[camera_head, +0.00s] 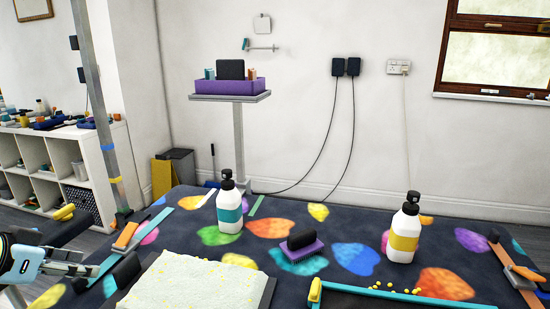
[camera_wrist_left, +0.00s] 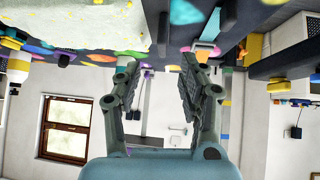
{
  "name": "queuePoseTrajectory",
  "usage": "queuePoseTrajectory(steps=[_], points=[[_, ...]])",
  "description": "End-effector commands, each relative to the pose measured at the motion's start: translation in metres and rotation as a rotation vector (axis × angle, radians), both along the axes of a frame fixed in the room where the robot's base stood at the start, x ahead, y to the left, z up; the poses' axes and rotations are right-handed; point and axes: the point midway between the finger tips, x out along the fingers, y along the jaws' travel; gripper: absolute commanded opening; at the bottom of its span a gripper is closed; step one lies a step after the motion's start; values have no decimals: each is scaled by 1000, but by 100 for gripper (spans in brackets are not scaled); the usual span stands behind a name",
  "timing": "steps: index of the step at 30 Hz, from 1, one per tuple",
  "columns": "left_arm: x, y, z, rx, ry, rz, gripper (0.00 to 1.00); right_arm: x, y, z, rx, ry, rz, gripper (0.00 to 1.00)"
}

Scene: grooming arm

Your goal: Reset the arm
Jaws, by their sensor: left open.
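The grooming arm (camera_head: 95,90) is a tall grey post at the left edge of the table, with blue and yellow bands low down. Its foot meets the table near an orange and teal strip with a dark block (camera_head: 125,238). My left gripper (camera_head: 95,270) is at the lower left of the head view, open and empty, just short of that strip and apart from the post. The wrist view is upside down; both fingers of the left gripper (camera_wrist_left: 157,68) are spread with nothing between them. The post's top is cut off in the head view. My right gripper is out of view.
The patterned table (camera_head: 215,253) holds a white towel (camera_head: 190,285), a teal-label bottle (camera_head: 229,207), a yellow-label bottle (camera_head: 404,230), a purple brush (camera_head: 302,245) and a teal-rimmed tray (camera_head: 400,297). A stand with a purple tray (camera_head: 230,87) is behind. White shelves (camera_head: 60,150) are left.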

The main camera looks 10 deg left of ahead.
Motion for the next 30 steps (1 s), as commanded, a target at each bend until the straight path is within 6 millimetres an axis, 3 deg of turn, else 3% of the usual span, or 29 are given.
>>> queuePoseTrajectory(steps=[6, 12, 25, 30], points=[[-62, -74, -35, 66, 135, -42, 41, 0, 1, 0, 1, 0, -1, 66], [-112, -114, -36, 150, 255, -26, 41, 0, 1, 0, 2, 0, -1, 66], [-184, -144, -12, 208, 466, 95, 41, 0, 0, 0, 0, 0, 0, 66], [-172, -137, -63, 214, 485, 91, 41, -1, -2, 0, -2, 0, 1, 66]])
